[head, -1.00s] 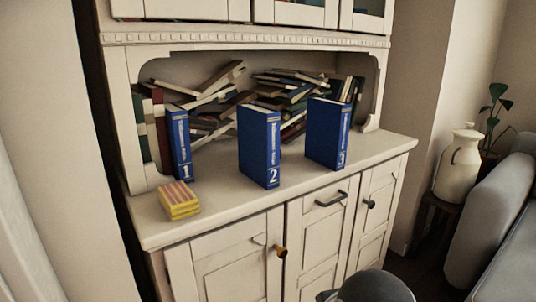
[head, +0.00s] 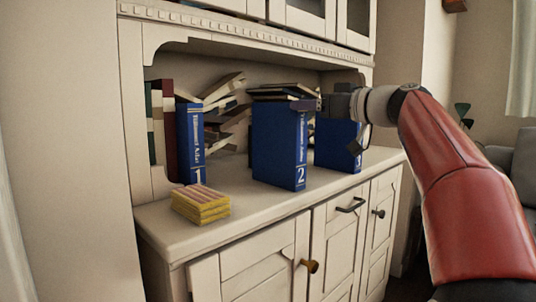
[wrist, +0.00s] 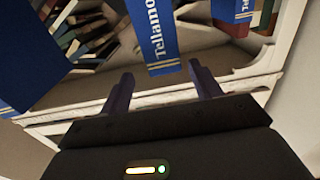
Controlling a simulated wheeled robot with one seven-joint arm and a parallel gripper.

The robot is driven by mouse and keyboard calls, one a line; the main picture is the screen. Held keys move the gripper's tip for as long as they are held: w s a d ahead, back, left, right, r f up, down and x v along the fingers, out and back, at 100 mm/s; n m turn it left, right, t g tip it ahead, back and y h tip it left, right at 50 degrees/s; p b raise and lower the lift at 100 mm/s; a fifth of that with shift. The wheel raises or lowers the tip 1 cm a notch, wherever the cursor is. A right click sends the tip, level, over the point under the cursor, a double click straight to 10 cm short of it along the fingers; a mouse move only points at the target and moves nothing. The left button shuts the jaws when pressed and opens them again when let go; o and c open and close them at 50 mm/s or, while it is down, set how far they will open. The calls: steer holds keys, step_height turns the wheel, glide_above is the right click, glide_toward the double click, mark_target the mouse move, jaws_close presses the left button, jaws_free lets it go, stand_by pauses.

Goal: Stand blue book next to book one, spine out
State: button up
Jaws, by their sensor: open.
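Three blue books stand upright and apart on the cabinet counter, numbered spines facing out. Book one (head: 192,145) is at the left, book two (head: 278,145) in the middle, and book three (head: 334,145) at the right, partly hidden by my gripper. My gripper (head: 318,108) is open and empty, near the upper right edge of book two. The wrist view is upside down; there, book two's spine (wrist: 152,35) shows just beyond and between the open fingers (wrist: 160,70). I cannot tell whether they touch it. Book one (wrist: 232,12) is to the right and book three (wrist: 28,55) to the left.
A yellow-and-pink striped block (head: 200,204) lies on the counter (head: 240,222) in front of book one. Dark books (head: 162,130) stand against the niche's left wall. Loose books (head: 222,90) are piled behind. Clear counter lies between books one and two.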

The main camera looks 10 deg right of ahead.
mark_target(286, 104)
steer(key=p+x, duration=0.1)
steer(key=x, duration=0.2)
steer(key=p+x, duration=0.1)
steer(key=x, duration=0.3)
steer(key=shift+a, duration=0.45)
steer(key=shift+c, duration=0.4)
jaws_close()
steer(key=shift+r, duration=0.1)
